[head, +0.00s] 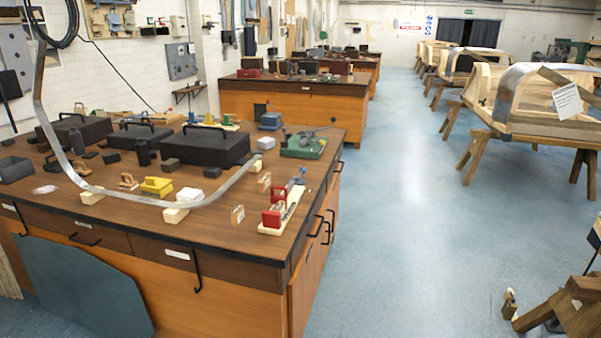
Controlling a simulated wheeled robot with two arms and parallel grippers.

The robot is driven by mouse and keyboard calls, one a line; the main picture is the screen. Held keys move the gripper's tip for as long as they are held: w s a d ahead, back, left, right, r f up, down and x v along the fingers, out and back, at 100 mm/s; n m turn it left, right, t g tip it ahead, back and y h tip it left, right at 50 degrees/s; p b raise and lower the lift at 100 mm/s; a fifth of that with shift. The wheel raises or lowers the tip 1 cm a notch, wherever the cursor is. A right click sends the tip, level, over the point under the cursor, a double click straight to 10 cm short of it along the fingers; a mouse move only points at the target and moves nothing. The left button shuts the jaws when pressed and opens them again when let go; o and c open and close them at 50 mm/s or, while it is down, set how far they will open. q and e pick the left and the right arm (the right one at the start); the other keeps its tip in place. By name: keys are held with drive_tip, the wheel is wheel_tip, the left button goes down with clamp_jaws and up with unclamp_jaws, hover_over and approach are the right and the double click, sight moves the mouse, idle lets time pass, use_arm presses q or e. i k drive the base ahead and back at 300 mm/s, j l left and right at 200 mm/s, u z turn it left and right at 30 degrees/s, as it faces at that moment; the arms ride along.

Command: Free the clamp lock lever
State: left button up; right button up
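I cannot tell for certain which fixture carries the clamp lock lever. A green fixture (303,147) with a grey metal part on top sits at the back right of the near workbench (225,225). A pale wooden board (290,210) with red blocks (272,217) and a small blue part (297,181) lies near the bench's right edge. Details of any lever are too small to make out. Neither of my grippers is in view.
A long bent metal strip (135,198) rests on pale blocks across the benchtop. Black cases (207,147) stand behind it. A yellow block (157,187) sits mid-bench. Wooden frames on trestles (540,100) stand at right. The blue floor aisle (410,200) is clear.

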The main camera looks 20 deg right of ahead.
sight(302, 170)
drive_tip(key=i+l+u, duration=0.1)
drive_tip(key=i+l, duration=0.6)
drive_tip(key=l, duration=0.2)
drive_tip(key=i+l+u, duration=0.15)
drive_tip(key=i+l, duration=0.15)
drive_tip(key=l, duration=0.15)
drive_tip(key=i+l, duration=0.3)
drive_tip(key=l, duration=0.15)
drive_tip(key=i+u, duration=0.05)
